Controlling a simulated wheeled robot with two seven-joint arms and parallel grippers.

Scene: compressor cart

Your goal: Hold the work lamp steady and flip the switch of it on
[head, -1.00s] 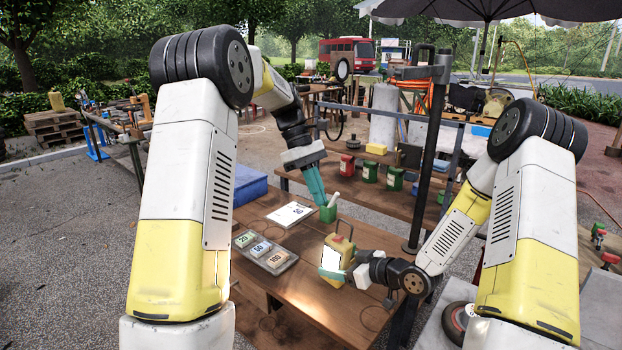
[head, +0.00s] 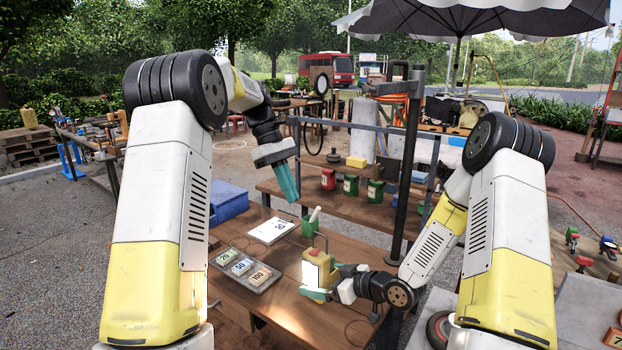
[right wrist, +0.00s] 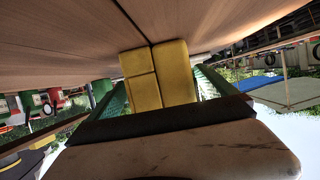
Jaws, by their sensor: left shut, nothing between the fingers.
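The work lamp (head: 318,270) is a small yellow box with a handle on top and a bright white front panel. It stands upright at the right part of the wooden table. My right gripper (head: 320,291) reaches in from the right, low on the lamp, with its teal fingers on either side of the body and shut on it. The right wrist view shows the yellow lamp body (right wrist: 158,78) between the two fingers. My left gripper (head: 287,185) is shut and empty, in the air above and left of the green cup. I cannot make out the lamp's switch.
A green cup (head: 311,229) with a pale stick in it stands behind the lamp. A white card (head: 272,230) and a grey tray (head: 228,256) of numbered blocks lie to the left. A blue box (head: 228,203) stands further left. A dark upright post (head: 407,170) rises behind my right arm.

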